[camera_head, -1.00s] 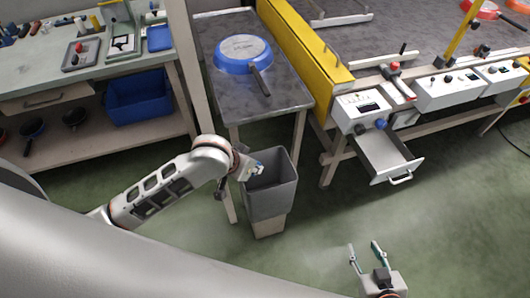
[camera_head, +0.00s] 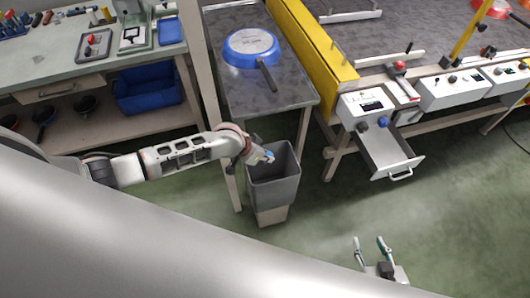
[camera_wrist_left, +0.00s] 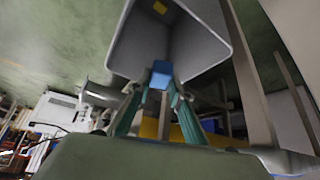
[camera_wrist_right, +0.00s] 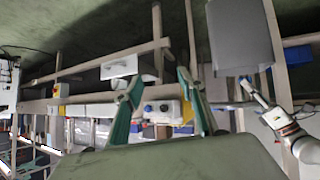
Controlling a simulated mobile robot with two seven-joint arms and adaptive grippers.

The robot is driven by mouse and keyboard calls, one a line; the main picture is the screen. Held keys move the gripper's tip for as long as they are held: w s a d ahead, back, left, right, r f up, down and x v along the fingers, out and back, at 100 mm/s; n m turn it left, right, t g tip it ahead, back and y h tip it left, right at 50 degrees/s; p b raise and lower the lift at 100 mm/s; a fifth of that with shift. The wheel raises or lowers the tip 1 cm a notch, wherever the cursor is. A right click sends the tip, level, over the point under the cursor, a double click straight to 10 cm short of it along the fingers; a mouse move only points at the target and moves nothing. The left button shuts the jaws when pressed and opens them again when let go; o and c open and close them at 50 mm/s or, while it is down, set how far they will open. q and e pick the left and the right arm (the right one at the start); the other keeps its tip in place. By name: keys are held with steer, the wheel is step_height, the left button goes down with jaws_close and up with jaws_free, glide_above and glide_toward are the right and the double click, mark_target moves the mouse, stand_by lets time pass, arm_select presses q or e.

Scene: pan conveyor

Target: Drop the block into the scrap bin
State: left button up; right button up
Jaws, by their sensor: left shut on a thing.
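The block is small and partly hidden by the gripper in the head view. My right gripper (camera_head: 370,250) is open and empty over the floor at the lower right. The bin (camera_wrist_right: 240,38) also shows in the right wrist view.
A metal table (camera_head: 285,85) with a blue pan (camera_head: 250,46) stands behind the bin. An open drawer (camera_head: 388,155) juts out to the right. A workbench (camera_head: 60,70) with a blue crate (camera_head: 148,92) below stands at left. Floor right of the bin is clear.

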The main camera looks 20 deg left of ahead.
arm_select(q)
step_height(320, 180, down, 2)
steer(key=shift+f+b, duration=0.25)
steer(key=shift+b, duration=0.65)
steer(key=shift+f+b, duration=0.35)
steer(key=shift+b, duration=0.1)
arm_select(e)
steer(key=shift+w+a+f+t+y, duration=0.2)
steer(key=shift+w+a, duration=0.1)
steer(key=shift+a, duration=0.25)
steer(key=shift+w+a+f+t+y, duration=0.1)
steer(key=shift+w+a+y, duration=0.15)
steer(key=shift+a, duration=0.3)
arm_select(q)
steer(key=shift+r, duration=0.1)
arm_select(e)
steer(key=shift+r, duration=0.2)
arm_select(q)
steer(key=o, duration=0.8)
steer(key=v, duration=1.2)
arm_select(e)
steer(key=shift+d+f, duration=0.1)
steer(key=shift+f, duration=0.1)
arm_select(q)
steer(key=shift+d, duration=0.1)
